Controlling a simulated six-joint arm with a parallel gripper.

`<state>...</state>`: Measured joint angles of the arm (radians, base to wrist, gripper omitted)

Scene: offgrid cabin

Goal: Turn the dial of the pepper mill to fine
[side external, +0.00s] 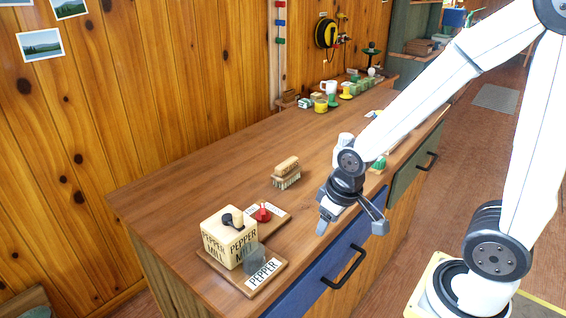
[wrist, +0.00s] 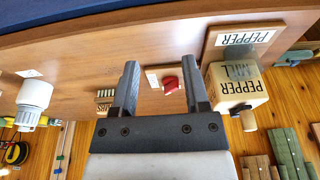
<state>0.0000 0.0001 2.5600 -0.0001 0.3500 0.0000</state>
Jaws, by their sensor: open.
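The pepper mill (side external: 228,240) is a cream block lettered PEPPER MILL, with a black crank on top. It stands at the near left of the wooden counter and also shows at the right of the wrist view (wrist: 236,88). The red dial (side external: 263,213) sits beside it on a small board with white labels; their words are too small to read.
A grey cylinder (side external: 261,262) stands by the mill on a board with a PEPPER label (side external: 263,273). A wooden brush-like block (side external: 287,173) lies behind the dial. Cups and small items, including a yellow cup (side external: 321,105), stand farther back. Counter between brush and dial is clear.

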